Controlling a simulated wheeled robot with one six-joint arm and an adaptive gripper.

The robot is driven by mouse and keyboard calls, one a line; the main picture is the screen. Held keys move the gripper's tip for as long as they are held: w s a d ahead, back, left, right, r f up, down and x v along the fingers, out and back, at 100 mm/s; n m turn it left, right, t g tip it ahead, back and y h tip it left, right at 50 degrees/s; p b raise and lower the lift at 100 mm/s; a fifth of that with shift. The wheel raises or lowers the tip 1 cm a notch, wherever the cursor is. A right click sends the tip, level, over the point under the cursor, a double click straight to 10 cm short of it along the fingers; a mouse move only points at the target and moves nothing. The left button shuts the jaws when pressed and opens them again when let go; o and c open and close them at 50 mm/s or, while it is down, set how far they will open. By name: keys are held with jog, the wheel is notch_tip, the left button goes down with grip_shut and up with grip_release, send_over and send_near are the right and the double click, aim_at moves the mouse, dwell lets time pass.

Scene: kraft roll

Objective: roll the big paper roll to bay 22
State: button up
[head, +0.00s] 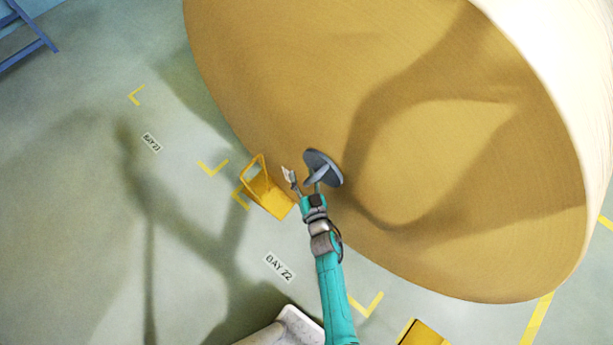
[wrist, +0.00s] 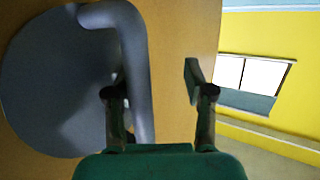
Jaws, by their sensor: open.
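The big paper roll (head: 450,150) fills the upper right of the head view, its brown end face towards me and its white side at the right edge. The brown face also shows in the wrist view (wrist: 180,35). A grey disc (head: 324,167) with a bent handle (wrist: 136,60) is in front of that face; I cannot tell if it touches it. My gripper (head: 303,181) is open at the disc. In the wrist view the handle lies between my fingers, nearer the left one. The BAY 22 label (head: 279,267) is on the floor, left of my arm.
A yellow frame with a plate (head: 268,195) stands by the roll's lower left edge. Another yellow piece (head: 423,333) shows at the bottom. Yellow corner marks (head: 367,304) and a second label (head: 151,142) are on the floor. A blue frame (head: 25,40) is top left. The left floor is clear.

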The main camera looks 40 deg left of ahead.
jog(key=shift+s+d+f, duration=0.1)
jog(key=shift+d, duration=0.15)
jog(key=v, duration=1.1)
jog(key=shift+s, duration=0.15)
jog(key=shift+d, duration=0.15)
